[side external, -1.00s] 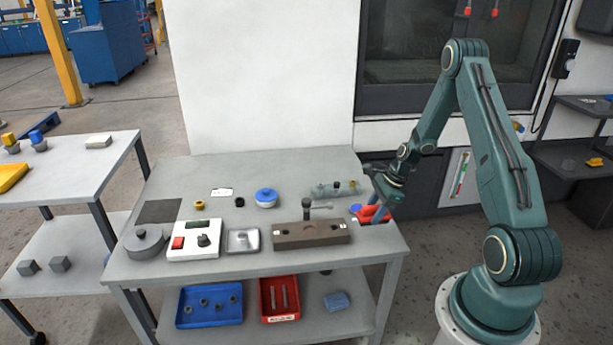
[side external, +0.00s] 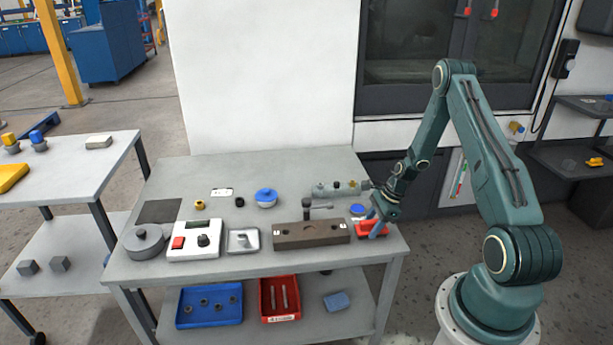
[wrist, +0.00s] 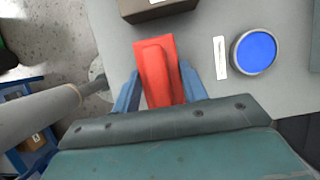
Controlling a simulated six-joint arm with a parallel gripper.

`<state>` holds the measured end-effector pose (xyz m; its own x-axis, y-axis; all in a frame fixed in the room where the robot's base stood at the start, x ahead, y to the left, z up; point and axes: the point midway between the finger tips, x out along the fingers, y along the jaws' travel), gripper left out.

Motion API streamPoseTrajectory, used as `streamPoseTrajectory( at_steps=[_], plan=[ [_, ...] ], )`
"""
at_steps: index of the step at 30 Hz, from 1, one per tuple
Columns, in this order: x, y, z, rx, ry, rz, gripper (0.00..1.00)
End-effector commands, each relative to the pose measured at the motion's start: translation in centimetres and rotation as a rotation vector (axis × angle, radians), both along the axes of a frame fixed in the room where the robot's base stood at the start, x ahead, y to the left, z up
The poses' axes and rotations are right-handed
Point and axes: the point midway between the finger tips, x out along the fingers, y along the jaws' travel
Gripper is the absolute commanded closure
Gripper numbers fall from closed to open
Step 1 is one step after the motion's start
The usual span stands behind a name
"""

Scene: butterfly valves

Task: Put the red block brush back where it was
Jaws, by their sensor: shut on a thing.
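The red block brush (side external: 371,229) is at the right end of the grey table, just right of the brown fixture block. In the wrist view the red brush (wrist: 156,68) lies lengthwise between the two blue fingers of my gripper (wrist: 157,90). My gripper (side external: 374,226) points down over the table's right end and is shut on the brush. The brush is at or very near the table top; I cannot tell if it touches. The near end of the brush is hidden by the gripper body in the wrist view.
The brown fixture block (side external: 311,235) stands close left of the brush. A blue-topped round container (wrist: 255,51) and a white strip (wrist: 220,58) lie right of it in the wrist view. A grey valve body (side external: 335,191) lies behind. The table's edge is close by.

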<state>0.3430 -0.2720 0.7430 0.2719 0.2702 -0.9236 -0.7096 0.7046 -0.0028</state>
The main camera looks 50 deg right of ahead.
Motion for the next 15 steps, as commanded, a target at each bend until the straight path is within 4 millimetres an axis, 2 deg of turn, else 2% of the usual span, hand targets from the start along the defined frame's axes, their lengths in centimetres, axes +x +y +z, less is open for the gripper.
streamPoseTrajectory(
  at_steps=[11, 12, 14, 15],
  plan=[
    [0.01, -0.02, -0.30, 0.000, 0.000, 0.000, 0.78],
    [0.01, -0.02, -0.26, 0.000, 0.000, 0.000, 0.49],
    [0.00, -0.01, -0.26, 0.000, 0.000, 0.000, 0.37],
    [0.01, -0.02, -0.26, 0.000, 0.000, 0.000, 0.35]
  ],
)
